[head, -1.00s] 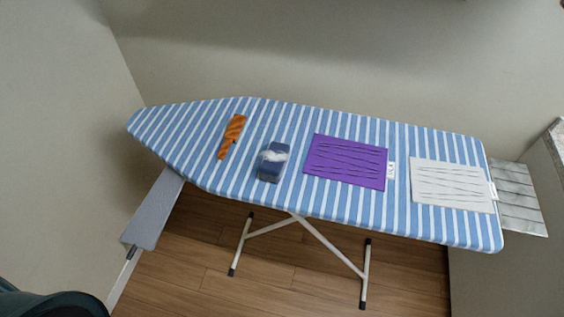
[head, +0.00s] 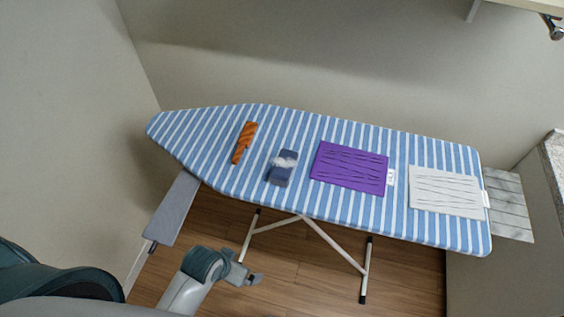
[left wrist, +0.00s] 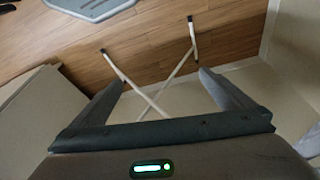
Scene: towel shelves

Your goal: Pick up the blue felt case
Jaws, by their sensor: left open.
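The blue felt case (head: 280,174) lies on the blue-and-white striped ironing board (head: 215,140), left of its middle, with a whitish patch across it. My left gripper (head: 252,280) is below the front edge of the board, over the floor, well apart from the case. In the left wrist view its two fingers (left wrist: 160,85) are spread apart with nothing between them. The case does not show in the left wrist view. My right gripper is in neither view.
An orange striped item (head: 244,142) lies left of the case. A purple folded cloth (head: 348,168) and a white one (head: 445,192) lie to its right. White board legs (head: 330,244) stand on the wooden floor (head: 300,270). Walls stand behind and left.

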